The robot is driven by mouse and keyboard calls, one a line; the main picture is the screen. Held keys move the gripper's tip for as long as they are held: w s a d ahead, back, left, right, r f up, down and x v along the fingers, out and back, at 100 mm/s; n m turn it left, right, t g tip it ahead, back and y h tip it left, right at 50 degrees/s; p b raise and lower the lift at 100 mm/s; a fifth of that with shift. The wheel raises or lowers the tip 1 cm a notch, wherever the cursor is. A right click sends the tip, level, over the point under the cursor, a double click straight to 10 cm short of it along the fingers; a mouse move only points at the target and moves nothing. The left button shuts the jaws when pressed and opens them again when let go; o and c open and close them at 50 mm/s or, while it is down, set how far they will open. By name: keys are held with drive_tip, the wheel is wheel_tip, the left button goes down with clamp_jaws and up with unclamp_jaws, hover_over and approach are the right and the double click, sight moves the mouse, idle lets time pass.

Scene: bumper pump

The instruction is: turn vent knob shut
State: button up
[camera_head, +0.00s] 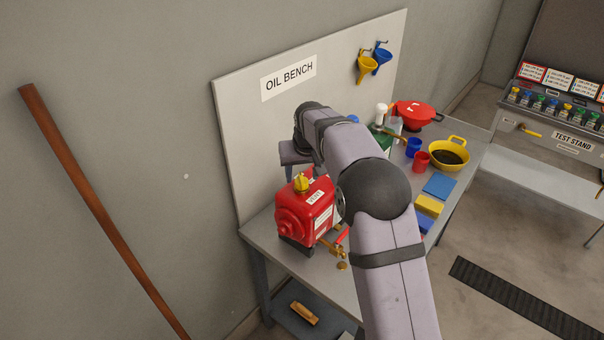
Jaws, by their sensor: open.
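A red pump (305,212) stands on the near left of the grey bench. A yellow vent knob (301,182) sits on its top, beside a white label that seems to read VENT. My gripper (289,170) shows at the end of my arm, just above and left of the knob in the picture. It looks apart from the knob, though the depth between them is hard to judge. The gripper is open and holds nothing that I can see. Its fingers are small and partly hidden by the wrist. My arm hides the bench behind the pump's right side.
A brass tap with a red lever (342,235) sticks out at the pump's lower right. The OIL BENCH board (236,130) rises close behind.

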drive_tip(key=shift+p+x, duration=0.35)
drive_tip(key=shift+x, duration=0.85)
drive_tip(key=shift+c, duration=0.3)
drive_tip(key=c, duration=1)
drive_tip(key=shift+o, duration=0.2)
drive_tip(key=shift+m, duration=0.3)
drive_tip(key=m+h, duration=0.1)
drive_tip(key=m, duration=0.1)
drive_tip(key=m+h, duration=0.1)
drive_tip(key=m, duration=0.2)
drive_tip(key=shift+a, duration=0.2)
drive_tip(key=shift+w+a+m+g+h+p, duration=0.1)
drive_tip(key=shift+m+g+h+p, duration=0.35)
drive_tip(key=shift+m, duration=0.65)
drive_tip(key=shift+w+m+g+h+p, duration=0.15)
drive_tip(key=shift+m+h+p, duration=0.35)
drive_tip(key=shift+m, duration=0.6)
drive_tip(key=shift+s, duration=0.15)
drive_tip(key=o, duration=1)
